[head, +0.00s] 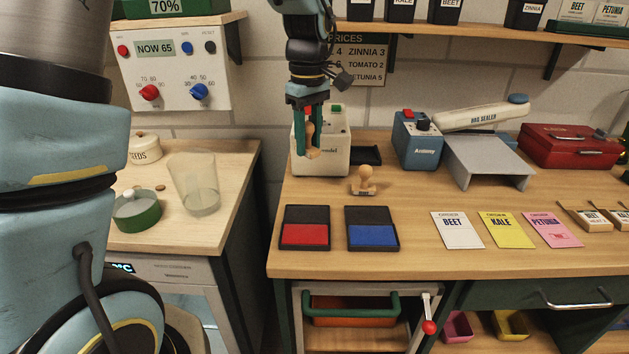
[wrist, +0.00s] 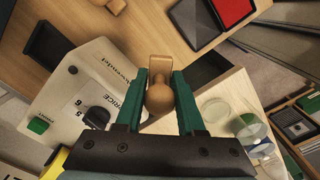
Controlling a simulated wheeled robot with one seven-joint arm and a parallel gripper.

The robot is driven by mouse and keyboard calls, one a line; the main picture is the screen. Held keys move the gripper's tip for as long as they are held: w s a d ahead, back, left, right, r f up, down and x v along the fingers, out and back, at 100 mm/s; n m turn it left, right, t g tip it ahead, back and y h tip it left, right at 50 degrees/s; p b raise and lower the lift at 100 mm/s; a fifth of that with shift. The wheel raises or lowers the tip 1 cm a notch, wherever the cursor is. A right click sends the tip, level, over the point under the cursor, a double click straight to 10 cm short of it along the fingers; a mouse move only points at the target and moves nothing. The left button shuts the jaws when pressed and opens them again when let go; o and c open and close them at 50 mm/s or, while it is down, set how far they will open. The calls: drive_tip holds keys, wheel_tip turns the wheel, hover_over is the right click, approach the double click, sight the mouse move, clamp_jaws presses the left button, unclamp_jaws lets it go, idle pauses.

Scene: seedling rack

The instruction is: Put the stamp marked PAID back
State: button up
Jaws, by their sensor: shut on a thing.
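My gripper (head: 312,146) is shut on a wooden stamp (head: 314,154), raised in front of a cream label machine. In the wrist view the held stamp (wrist: 159,97) shows its round knob between the green fingers. Its marking is hidden. A second wooden stamp (head: 363,181) stands upright on the bench, right of the gripper; its face label is too small to read. It shows partly at the top of the wrist view (wrist: 112,5). A red ink pad (head: 304,236) and a blue ink pad (head: 372,236) lie open on the front of the bench.
The cream machine (head: 335,158) and a black tray (head: 366,155) are close behind the gripper. Seed packets (head: 458,230) lie to the right. A glass beaker (head: 195,185) and a green dish (head: 137,212) stand on the left counter, across a gap.

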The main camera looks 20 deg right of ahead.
sight(309, 192)
wheel_tip(309, 192, down, 10)
drive_tip(key=shift+r+p, duration=0.2)
drive_tip(key=shift+p, duration=0.95)
drive_tip(key=shift+f, duration=0.2)
drive_tip(key=o, duration=1)
drive_tip(key=shift+o, duration=0.2)
drive_tip(key=shift+r, duration=0.1)
